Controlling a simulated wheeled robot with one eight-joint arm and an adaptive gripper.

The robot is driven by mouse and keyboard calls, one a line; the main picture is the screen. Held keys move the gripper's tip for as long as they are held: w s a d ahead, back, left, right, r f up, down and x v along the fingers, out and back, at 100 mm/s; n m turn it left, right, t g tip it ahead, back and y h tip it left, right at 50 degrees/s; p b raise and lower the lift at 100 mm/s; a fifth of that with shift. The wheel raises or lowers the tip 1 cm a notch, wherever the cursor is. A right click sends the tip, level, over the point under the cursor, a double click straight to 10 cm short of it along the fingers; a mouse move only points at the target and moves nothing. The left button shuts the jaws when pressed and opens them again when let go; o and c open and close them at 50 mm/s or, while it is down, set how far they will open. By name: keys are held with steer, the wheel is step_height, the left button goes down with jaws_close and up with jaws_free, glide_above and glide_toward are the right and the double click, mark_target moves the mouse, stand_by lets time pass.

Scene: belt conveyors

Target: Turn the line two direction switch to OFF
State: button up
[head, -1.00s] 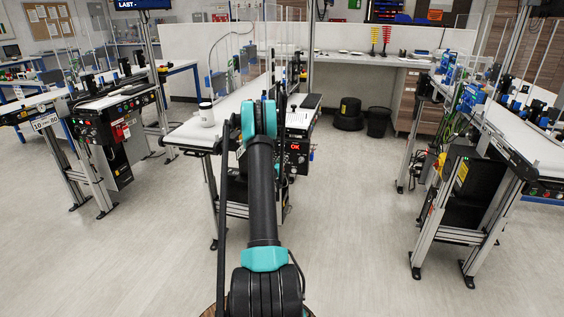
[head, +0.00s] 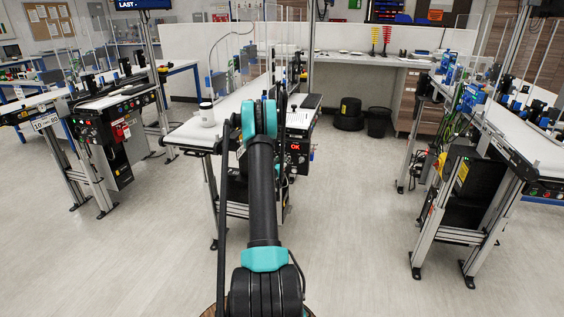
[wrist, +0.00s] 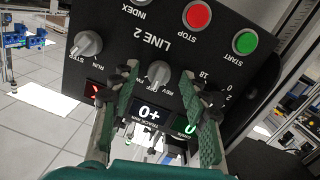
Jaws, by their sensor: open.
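The line two direction switch (wrist: 158,82) is a grey knob on the black LINE 2 panel (wrist: 120,38), which appears upside down in the wrist view. The labels FWD, OFF and REV are around its lower side. Its exact pointer position is hard to read. My gripper (wrist: 166,82) is open, with one green-padded finger on each side of the knob. I cannot tell whether either pad touches it. In the head view my arm hides the gripper and the switch.
The panel also has a red STOP button (wrist: 198,15), a green START button (wrist: 245,41) and a STEP/RUN knob (wrist: 87,44). A white canister (head: 207,114) stands on the middle conveyor (head: 192,133). Another conveyor frame (head: 470,205) stands at right; open floor (head: 360,220) lies between.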

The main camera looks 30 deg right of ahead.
steer(key=shift+r, duration=0.1)
step_height(320, 180, up, 10)
steer(key=shift+f, duration=0.1)
stand_by(0.4)
stand_by(0.5)
